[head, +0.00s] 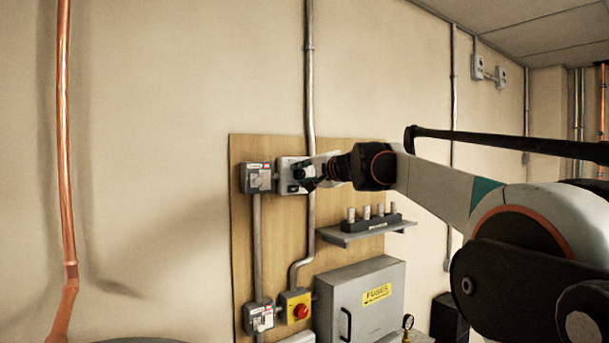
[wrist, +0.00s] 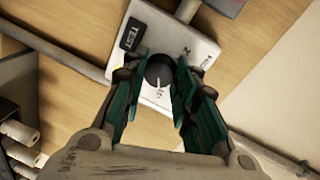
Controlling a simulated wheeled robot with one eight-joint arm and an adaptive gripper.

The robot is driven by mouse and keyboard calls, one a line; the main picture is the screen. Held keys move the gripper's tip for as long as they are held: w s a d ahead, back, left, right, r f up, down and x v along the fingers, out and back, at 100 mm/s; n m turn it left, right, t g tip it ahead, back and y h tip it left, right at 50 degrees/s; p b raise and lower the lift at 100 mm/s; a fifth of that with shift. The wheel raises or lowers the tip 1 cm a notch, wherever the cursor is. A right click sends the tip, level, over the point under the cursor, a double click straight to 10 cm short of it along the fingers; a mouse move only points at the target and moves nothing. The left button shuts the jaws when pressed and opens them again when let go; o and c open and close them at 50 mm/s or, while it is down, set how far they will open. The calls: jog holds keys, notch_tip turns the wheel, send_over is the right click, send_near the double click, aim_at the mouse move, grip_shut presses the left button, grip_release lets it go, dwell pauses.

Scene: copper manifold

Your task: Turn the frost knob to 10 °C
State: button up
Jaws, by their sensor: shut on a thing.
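The frost knob (wrist: 158,73) is a round dark knob on a white plate (wrist: 193,48) with markings and a black label. It shows in the wrist view between the teal fingers of my gripper (wrist: 160,85). My gripper is shut on the knob. In the head view my gripper (head: 306,172) reaches the white plate (head: 287,187) on the wooden board and hides the knob. The markings are too small to read, so the knob's setting cannot be told.
On the wooden board (head: 242,230), a grey switch box (head: 258,178) is left of the plate. A shelf (head: 365,231) with several fuses (head: 366,212) is below right. Lower down are a red button on a yellow box (head: 296,305) and a grey fuse cabinet (head: 345,300). A conduit (head: 310,90) runs above.

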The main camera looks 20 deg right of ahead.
jog(key=o, duration=1.1)
jog(key=shift+s, duration=0.1)
jog(key=v, duration=1.1)
jog(key=shift+s+d, duration=0.1)
jog(key=shift+s, duration=0.3)
jog(key=shift+s, duration=0.1)
